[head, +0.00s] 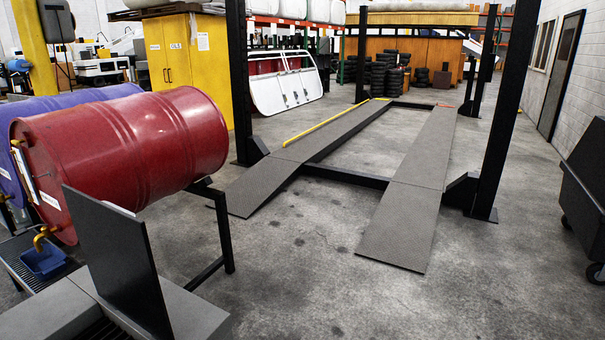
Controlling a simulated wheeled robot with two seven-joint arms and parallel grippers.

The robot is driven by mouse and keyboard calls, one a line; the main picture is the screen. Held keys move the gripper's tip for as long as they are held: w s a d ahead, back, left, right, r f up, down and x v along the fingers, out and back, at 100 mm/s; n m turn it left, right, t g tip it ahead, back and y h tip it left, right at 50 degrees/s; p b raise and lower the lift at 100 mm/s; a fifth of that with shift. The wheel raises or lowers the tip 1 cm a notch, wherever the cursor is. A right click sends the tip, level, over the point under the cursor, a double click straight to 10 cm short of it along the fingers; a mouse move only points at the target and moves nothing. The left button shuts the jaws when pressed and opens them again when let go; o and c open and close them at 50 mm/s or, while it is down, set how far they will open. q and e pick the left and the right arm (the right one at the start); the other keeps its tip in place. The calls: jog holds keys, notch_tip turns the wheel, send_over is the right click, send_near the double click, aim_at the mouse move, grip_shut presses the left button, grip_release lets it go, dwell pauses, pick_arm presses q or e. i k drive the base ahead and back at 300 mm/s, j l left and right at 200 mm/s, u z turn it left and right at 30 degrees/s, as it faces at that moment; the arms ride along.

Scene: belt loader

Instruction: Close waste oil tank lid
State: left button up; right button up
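A dark flat panel (122,265), which looks like the lid of the waste oil tank, stands raised, close to upright, at the lower left of the head view. Below it is a grey box-like body (45,312) with dark slots, apparently the waste oil tank. It is cut off by the bottom edge of the picture, so its full shape and the hinge cannot be made out. Neither of my grippers is in view.
A red drum (150,150) lies on a black stand behind the panel, beside a blue drum (75,102). A small blue container (43,262) sits under a yellow tap. A ramp lift (410,210) stands ahead. Dark bin (585,190) at right. Concrete floor between is clear.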

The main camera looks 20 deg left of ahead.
aim_at(115, 243)
jog(key=i+u, duration=0.25)
jog(key=u, duration=0.2)
jog(key=i+l+u, duration=0.15)
jog(key=u, duration=0.25)
jog(key=i+l+u, duration=0.2)
jog(key=u, duration=0.25)
jog(key=i+l+u, duration=0.25)
jog(key=u, duration=0.2)
jog(key=i+l+u, duration=0.1)
jog(key=l+u, duration=0.3)
jog(key=i+l+u, duration=0.1)
jog(key=l+u, duration=0.2)
jog(key=u, duration=0.15)
